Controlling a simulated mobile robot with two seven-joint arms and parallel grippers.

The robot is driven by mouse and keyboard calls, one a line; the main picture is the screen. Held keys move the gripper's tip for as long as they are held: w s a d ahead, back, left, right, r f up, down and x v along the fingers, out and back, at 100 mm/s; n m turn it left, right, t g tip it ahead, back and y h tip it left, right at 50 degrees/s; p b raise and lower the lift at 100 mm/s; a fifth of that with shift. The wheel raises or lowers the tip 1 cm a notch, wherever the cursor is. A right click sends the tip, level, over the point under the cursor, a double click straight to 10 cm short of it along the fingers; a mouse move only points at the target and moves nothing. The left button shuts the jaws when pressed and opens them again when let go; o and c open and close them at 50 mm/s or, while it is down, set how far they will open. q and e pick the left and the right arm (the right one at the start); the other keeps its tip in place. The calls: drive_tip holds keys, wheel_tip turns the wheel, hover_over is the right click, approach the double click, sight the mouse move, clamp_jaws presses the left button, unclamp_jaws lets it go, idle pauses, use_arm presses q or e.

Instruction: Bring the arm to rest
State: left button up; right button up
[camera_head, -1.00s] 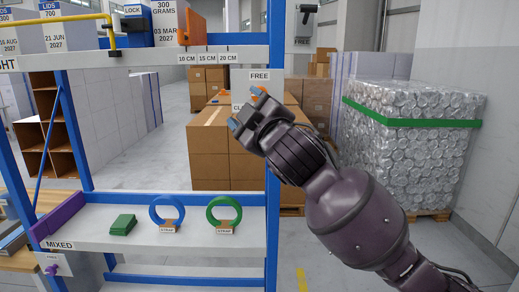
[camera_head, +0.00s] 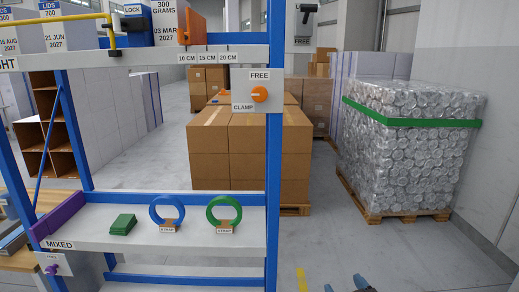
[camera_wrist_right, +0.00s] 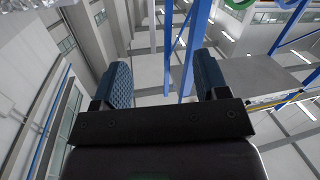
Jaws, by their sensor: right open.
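My right gripper (camera_head: 346,286) shows only as two blue fingertips at the bottom edge of the head view, right of the blue rack. In the right wrist view its two blue pads (camera_wrist_right: 163,82) stand wide apart with nothing between them. The rest of the right arm is out of the head view. My left gripper is in neither view. An orange knob (camera_head: 260,94) sits on a plate marked FREE above and CLAMP at its lower left, on the rack's right post.
The rack's lower shelf (camera_head: 190,239) holds a green block (camera_head: 123,224), a blue ring (camera_head: 167,212) and a green ring (camera_head: 224,213). Stacked cartons (camera_head: 250,150) and a strapped pallet load (camera_head: 410,145) stand behind.

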drive_tip(key=s+d+f+m+g+h, duration=0.1)
drive_tip(key=s+d+f, duration=0.3)
drive_tip(key=s+f, duration=0.5)
drive_tip(key=s+d+f+m+g+h, duration=0.2)
drive_tip(key=s+d+f+g, duration=0.2)
drive_tip(key=s+f, duration=0.5)
drive_tip(key=s, duration=0.3)
drive_tip(key=shift+f, duration=0.3)
drive_tip(key=shift+s+d, duration=0.1)
